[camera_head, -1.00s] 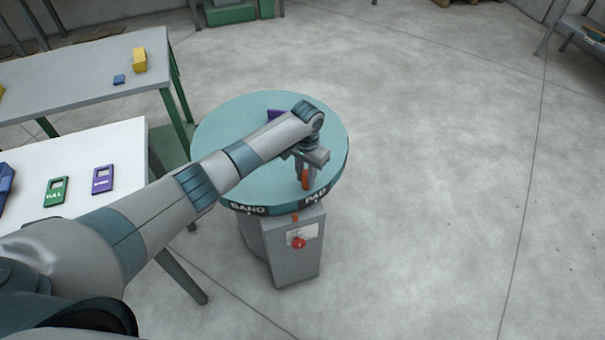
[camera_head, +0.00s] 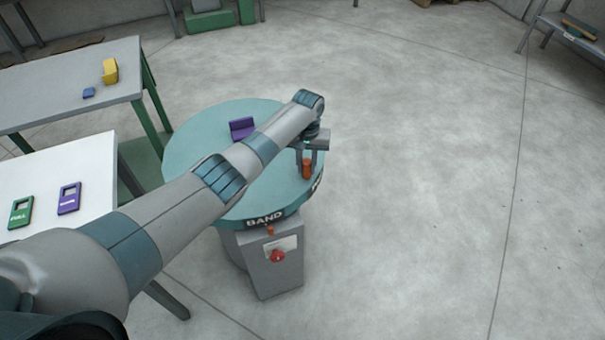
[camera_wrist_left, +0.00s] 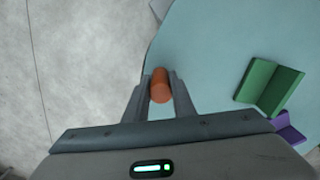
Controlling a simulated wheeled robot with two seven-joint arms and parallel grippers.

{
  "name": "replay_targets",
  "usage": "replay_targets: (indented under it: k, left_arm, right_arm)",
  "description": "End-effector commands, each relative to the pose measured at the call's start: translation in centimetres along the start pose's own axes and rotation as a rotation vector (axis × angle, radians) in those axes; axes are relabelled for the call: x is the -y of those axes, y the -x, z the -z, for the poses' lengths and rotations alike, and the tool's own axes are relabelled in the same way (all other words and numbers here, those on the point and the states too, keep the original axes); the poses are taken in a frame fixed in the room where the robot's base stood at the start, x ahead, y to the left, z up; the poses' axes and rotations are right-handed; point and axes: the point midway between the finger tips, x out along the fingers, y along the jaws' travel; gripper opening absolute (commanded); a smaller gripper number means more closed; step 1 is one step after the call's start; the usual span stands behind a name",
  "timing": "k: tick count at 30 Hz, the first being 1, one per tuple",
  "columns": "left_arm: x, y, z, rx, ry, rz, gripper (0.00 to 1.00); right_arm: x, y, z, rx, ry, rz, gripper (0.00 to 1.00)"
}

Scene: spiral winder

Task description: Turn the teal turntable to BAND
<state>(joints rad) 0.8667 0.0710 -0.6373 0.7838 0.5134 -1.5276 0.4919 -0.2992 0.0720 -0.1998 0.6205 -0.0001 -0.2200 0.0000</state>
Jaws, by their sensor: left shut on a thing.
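The teal turntable (camera_head: 205,140) stands on a grey pedestal (camera_head: 275,285). On its dark rim the BAND label (camera_head: 264,220) faces front, roughly above the small orange pointer (camera_head: 270,231) on the pedestal. Another label, partly cut off, shows at the rim's right. My left gripper (camera_head: 307,163) is shut on the upright orange peg (camera_head: 307,171) near the turntable's right edge. The left wrist view shows the same peg (camera_wrist_left: 160,85) between both fingers. My right gripper is not in view.
A purple bracket (camera_head: 242,130) stands on the turntable; a green bracket (camera_wrist_left: 268,85) shows in the wrist view. A red button (camera_head: 278,256) is on the pedestal's front. Floor at right is clear.

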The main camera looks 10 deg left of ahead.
Motion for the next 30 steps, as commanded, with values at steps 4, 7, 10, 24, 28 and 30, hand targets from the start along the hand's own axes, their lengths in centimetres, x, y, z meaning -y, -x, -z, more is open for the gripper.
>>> replay_targets:
  k: [4, 7, 10, 24, 28, 30]
  left_arm:
    - [-0.4, -0.1, 0.9, -0.004, 0.031, -0.001, 0.00]
    - [-0.5, 0.0, 1.1, -0.004, 0.043, -0.001, 0.00]
    - [-0.5, 0.1, 1.3, -0.005, 0.049, -0.001, 0.00]
    - [-0.6, 0.3, 1.5, -0.009, 0.051, -0.003, 0.42]
    - [-0.5, 0.2, 1.4, -0.005, 0.051, -0.002, 0.42]
    - [-0.5, 0.1, 1.3, -0.004, 0.051, -0.001, 0.42]
  right_arm:
    - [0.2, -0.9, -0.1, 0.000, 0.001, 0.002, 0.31]
    - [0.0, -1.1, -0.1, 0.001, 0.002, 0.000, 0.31]
    - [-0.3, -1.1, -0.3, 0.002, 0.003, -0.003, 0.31]
    - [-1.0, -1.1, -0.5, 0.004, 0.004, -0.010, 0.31]
    - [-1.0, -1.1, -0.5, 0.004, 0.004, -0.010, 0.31]
    - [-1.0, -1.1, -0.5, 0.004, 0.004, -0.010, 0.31]
